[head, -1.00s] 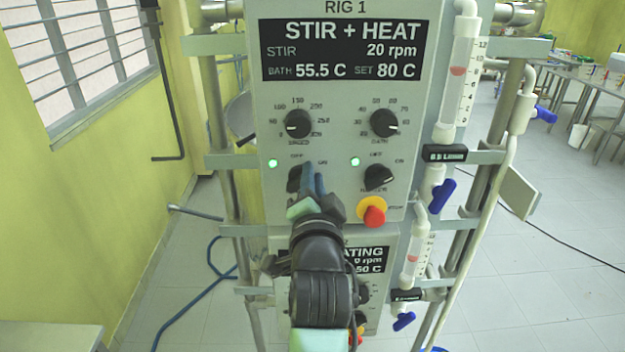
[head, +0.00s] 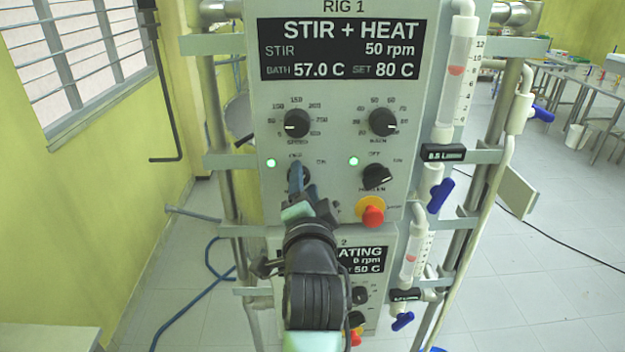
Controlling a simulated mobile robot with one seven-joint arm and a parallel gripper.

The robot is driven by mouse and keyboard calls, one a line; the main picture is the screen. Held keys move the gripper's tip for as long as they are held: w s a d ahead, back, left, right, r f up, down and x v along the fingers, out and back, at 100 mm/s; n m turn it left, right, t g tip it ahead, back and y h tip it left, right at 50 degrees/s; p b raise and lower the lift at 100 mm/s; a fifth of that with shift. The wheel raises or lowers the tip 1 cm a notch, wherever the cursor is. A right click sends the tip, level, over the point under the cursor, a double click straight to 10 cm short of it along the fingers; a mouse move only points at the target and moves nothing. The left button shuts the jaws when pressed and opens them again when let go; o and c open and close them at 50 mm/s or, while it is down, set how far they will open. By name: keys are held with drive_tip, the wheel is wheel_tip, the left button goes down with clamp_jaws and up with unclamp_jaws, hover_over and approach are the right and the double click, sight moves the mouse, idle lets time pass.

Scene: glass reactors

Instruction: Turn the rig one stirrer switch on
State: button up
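The rig 1 panel (head: 332,215) faces me in the head view. Its display (head: 342,48) reads STIR + HEAT, stir 50 rpm, bath 57.0 C and set 80 C. The stirrer switch (head: 303,172) is the lower left knob, marked off and on, largely hidden behind my gripper. The green lamp (head: 271,163) beside it is lit.
The speed knob (head: 297,123) and bath knob (head: 383,121) sit above. The heater switch (head: 376,175) has a lit green lamp (head: 353,161). A red stop button (head: 372,215) on yellow is close to the right. A second panel (head: 375,262) is below; glass tubes (head: 461,75) stand at right.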

drive_tip(key=shift+d, duration=0.1)
drive_tip(key=s+b, duration=0.4)
drive_tip(key=s, duration=0.9)
drive_tip(key=shift+r, duration=0.1)
drive_tip(key=s+r+n+t, duration=0.3)
drive_tip(key=r+n, duration=0.1)
drive_tip(key=r, duration=0.5)
drive_tip(key=s+a+r+n+t, duration=0.1)
drive_tip(key=s+r+n+t, duration=0.2)
drive_tip(key=r, duration=0.7)
drive_tip(key=s+r+n+t, duration=0.3)
drive_tip(key=s+r+n, duration=0.1)
drive_tip(key=r, duration=0.5)
drive_tip(key=shift+s+a+r+n, duration=0.15)
drive_tip(key=shift+s+r+n, duration=0.25)
drive_tip(key=shift+s, duration=0.05)
